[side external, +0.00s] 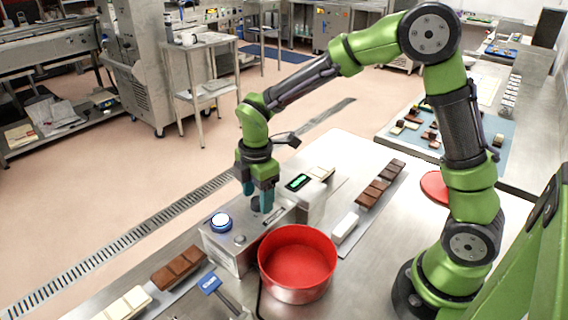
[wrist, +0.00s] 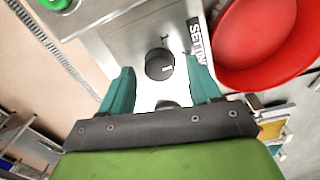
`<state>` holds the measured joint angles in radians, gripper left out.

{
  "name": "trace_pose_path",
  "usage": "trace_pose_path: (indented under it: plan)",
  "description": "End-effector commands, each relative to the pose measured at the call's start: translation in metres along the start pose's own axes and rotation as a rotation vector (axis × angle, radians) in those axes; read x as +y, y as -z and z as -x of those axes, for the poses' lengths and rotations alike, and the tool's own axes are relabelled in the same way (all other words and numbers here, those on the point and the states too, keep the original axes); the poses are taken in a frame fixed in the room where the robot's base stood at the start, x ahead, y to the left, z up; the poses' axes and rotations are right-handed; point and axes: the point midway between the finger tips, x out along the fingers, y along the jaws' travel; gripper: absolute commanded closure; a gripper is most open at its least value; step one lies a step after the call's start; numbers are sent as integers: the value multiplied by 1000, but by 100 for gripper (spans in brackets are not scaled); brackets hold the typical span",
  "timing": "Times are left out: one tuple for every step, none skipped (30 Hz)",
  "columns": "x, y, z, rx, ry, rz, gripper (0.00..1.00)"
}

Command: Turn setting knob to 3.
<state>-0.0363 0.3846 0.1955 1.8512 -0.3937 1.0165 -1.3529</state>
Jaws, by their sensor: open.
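The setting knob (wrist: 160,65) is a small dark round knob with a white pointer mark, on the metal face of a control box (side external: 226,250). Part of the lettering beside it, "SETTIN", shows in the wrist view; I cannot read which number the pointer is at. My gripper (wrist: 158,88) is open, with its two teal fingers apart on either side of the knob and a little short of it in the wrist view. In the side view my gripper (side external: 258,205) points down over the box and partly hides the knob area. I see no contact with the knob.
A red round pan (side external: 297,262) stands right beside the box. Chocolate bars (side external: 178,268) lie on trays along the steel bench. A blue-headed tool (side external: 209,284) lies in front.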

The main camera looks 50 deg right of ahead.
Motion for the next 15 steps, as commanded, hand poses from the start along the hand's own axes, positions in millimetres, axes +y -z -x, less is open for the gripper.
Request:
trace_pose_path:
  plan:
    - [0,0,-4,0,1,0,37]
    - [0,0,-5,0,0,0,37]
    - [0,0,-6,0,-1,0,37]
    - [0,0,-7,0,0,0,37]
    - [0,0,-8,0,0,0,37]
    - [0,0,-8,0,-1,0,37]
    - [0,0,-8,0,-1,0,37]
    - [0,0,-8,0,-1,0,37]
    - [0,0,-8,0,-1,0,37]
    - [0,0,-8,0,-1,0,37]
    - [0,0,-8,0,-1,0,37]
    - [0,0,-8,0,-1,0,39]
    - [0,0,-8,0,-1,0,44]
    - [0,0,-8,0,-1,0,48]
    - [0,0,-8,0,-1,0,54]
